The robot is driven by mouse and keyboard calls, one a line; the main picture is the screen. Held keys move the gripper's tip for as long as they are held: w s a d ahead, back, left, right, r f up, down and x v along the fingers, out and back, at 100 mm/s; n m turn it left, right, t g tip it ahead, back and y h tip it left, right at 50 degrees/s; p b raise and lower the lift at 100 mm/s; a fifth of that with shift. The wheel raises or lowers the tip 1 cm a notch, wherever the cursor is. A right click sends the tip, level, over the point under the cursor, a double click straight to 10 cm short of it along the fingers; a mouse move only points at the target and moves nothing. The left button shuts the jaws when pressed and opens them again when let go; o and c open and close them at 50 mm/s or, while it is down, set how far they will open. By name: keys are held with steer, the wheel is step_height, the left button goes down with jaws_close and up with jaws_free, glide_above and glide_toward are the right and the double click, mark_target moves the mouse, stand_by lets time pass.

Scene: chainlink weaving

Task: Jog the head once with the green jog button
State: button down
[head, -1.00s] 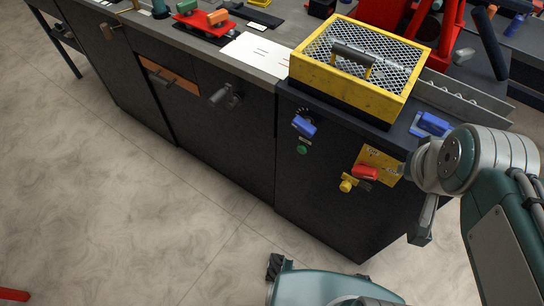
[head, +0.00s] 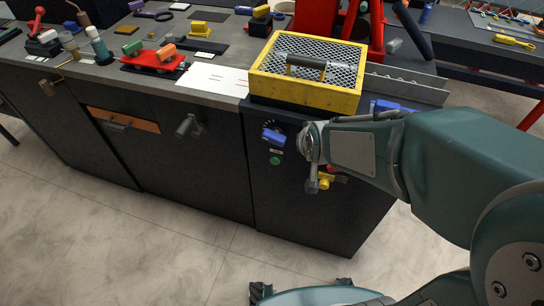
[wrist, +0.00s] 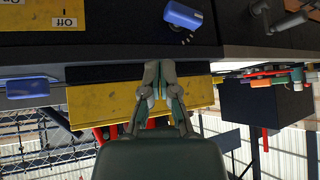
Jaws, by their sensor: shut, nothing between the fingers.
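The green jog button (head: 275,161) is a small round button on the dark cabinet front, below a blue selector knob (head: 272,135). It is out of the wrist view, where the blue selector knob (wrist: 183,15) shows upside down at the top. My gripper (wrist: 159,68) is shut and empty, with its fingertips together. In the head view my wrist is just right of the green button, close to the cabinet front, and hides the fingertips. I see no contact with the button.
A yellow mesh-topped box (head: 306,95) stands on the bench above the controls. A yellow plate (wrist: 60,15) reads "Off".

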steer(key=w+a+f+t+y, duration=0.1)
steer(key=w+a+f, duration=0.2)
steer(key=f, duration=0.4)
steer(key=w+a+f+t, duration=0.1)
steer(key=w+a+f, duration=0.15)
steer(key=f, duration=0.45)
steer(key=t+y, duration=0.2)
glide_toward(275, 161)
steer(key=s+a+f, duration=0.3)
steer(key=a+f, duration=0.2)
steer(key=a, duration=0.2)
steer(key=shift+n, duration=0.3)
steer(key=shift+w, duration=0.15)
steer(key=w+d, duration=0.2)
steer(key=w, duration=0.6)
steer(key=shift+d, duration=0.4)
steer(key=shift+w+d, duration=0.1)
steer(key=shift+w, duration=0.05)
steer(key=shift+w+d+r, duration=0.1)
steer(key=shift+w, duration=0.15)
